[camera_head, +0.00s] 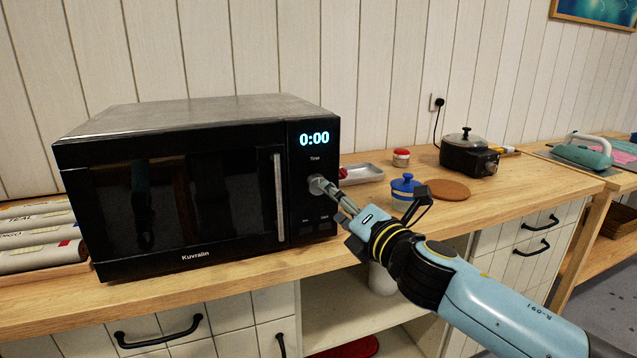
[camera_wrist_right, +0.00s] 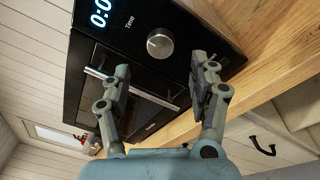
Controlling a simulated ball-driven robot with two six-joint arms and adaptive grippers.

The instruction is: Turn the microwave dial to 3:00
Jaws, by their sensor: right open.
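The black microwave (camera_head: 180,180) stands on the wooden counter, its display (camera_head: 314,139) lit with 0:00. The round silver dial (camera_head: 316,184) is under the display, below the label "Time". The dial also shows in the right wrist view (camera_wrist_right: 160,42), beyond the fingertips and roughly centred between them. My right gripper (camera_head: 336,196) is in front of the microwave's right side, its fingers pointing at the dial. In the right wrist view my right gripper (camera_wrist_right: 165,72) is open and empty, with fingers spread wide. Whether a finger touches the dial is unclear. My left gripper is not in view.
A vertical door handle (camera_head: 278,197) is left of the dial. Rolls (camera_head: 40,255) lie at the left.

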